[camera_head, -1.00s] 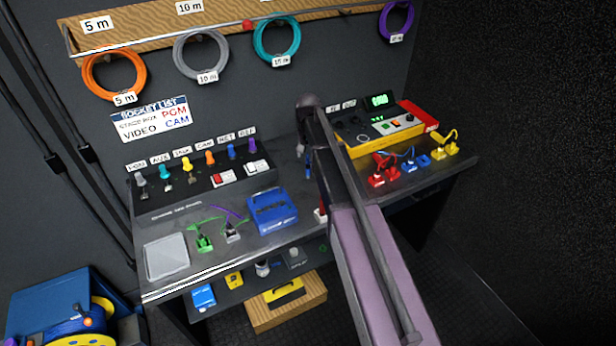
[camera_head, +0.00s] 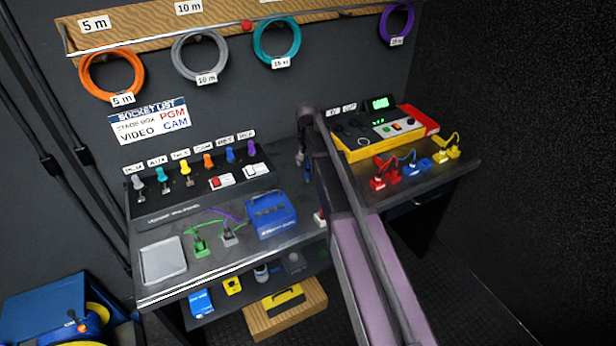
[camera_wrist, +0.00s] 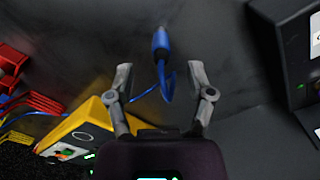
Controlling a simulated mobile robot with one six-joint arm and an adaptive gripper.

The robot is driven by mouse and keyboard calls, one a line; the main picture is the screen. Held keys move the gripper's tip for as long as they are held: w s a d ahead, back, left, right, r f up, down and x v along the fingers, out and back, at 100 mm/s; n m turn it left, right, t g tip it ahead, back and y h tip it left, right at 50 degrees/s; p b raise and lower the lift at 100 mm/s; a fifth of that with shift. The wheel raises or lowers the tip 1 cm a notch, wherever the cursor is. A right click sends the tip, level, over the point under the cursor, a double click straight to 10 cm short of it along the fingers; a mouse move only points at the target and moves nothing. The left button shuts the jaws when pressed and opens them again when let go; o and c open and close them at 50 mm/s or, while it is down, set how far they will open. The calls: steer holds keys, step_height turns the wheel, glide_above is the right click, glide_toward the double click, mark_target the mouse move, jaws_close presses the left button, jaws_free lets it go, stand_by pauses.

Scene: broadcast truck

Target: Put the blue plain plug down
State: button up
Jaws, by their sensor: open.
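The blue plain plug (camera_wrist: 161,42) shows in the wrist view just beyond my fingertips, over the dark desk surface, with a short blue cable curling back between the fingers. My gripper (camera_wrist: 160,74) is open, one finger on each side of the cable, and neither finger visibly grips it. In the head view, a small blue piece (camera_head: 308,172) shows beside my gripper, left of my arm, over the desk between the blue box and the yellow unit. Whether the plug rests flat on the desk I cannot tell. My arm hides part of the desk.
A blue box (camera_head: 271,215), green plug (camera_head: 200,246) and grey tray (camera_head: 163,261) occupy the desk's left. The yellow unit (camera_head: 385,135), red plugs (camera_head: 377,181), another blue plug (camera_head: 413,168) and yellow plugs (camera_head: 446,154) are at right. The socket panel (camera_head: 165,215) stands behind.

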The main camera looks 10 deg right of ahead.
mark_target(308, 168)
steer(key=shift+w+f+b, duration=0.2)
steer(key=shift+f+b, duration=1.95)
steer(key=shift+f, duration=0.2)
steer(key=shift+c, duration=0.2)
jaws_close()
